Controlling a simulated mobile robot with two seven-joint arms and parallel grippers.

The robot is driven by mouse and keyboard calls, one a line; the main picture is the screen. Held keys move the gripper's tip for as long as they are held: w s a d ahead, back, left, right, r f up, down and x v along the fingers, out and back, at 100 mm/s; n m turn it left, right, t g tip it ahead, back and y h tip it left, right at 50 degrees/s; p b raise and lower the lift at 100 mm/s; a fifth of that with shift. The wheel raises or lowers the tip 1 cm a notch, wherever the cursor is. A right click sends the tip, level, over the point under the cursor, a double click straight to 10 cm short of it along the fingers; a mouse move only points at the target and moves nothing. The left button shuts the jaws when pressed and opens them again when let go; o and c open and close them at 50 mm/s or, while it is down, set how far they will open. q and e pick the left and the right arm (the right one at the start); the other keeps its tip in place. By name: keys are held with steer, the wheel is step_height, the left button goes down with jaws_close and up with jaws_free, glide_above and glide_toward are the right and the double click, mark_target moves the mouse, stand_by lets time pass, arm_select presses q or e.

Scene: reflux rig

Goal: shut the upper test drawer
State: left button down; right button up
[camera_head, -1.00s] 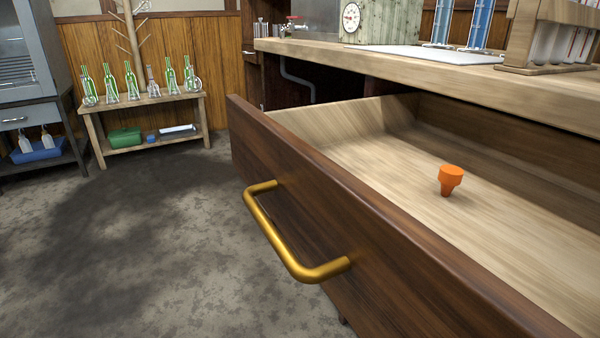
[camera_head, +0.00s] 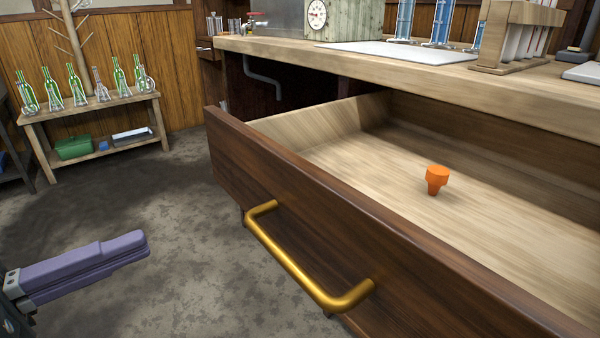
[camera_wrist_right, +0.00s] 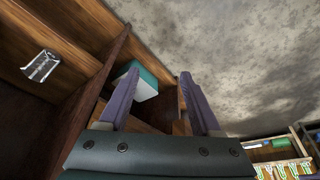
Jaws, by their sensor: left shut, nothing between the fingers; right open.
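The drawer (camera_head: 330,215) with a dark wood front and brass bar handle (camera_head: 300,265) stands open below the bench top in the head view. An orange stopper (camera_head: 437,179) stands on its pale floor. My left gripper (camera_head: 143,243) is shut and empty, over the floor to the left of the handle and apart from it. My right gripper (camera_wrist_right: 159,72) shows only in the right wrist view, with its two purple fingers apart. Beyond the fingers is a teal and white block (camera_wrist_right: 140,84) in or by a wooden compartment; whether they touch it is unclear.
The bench top (camera_head: 400,75) above carries a gauge box, a rack of tubes and blue cylinders. A low wooden shelf (camera_head: 95,108) with green-marked glassware stands at the back left. The floor before the drawer is clear. A clear glass piece (camera_wrist_right: 41,66) lies in the right wrist view.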

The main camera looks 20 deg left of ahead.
mark_target(261, 195)
arm_select(q)
steer(key=b+x, duration=0.2)
steer(key=x, duration=1)
steer(key=shift+w+d+b, duration=0.15)
steer(key=shift+d+b, duration=0.05)
steer(key=shift+b, duration=0.1)
arm_select(e)
step_height(261, 195, down, 3)
steer(key=shift+r, duration=0.15)
arm_select(q)
steer(key=shift+w, duration=0.1)
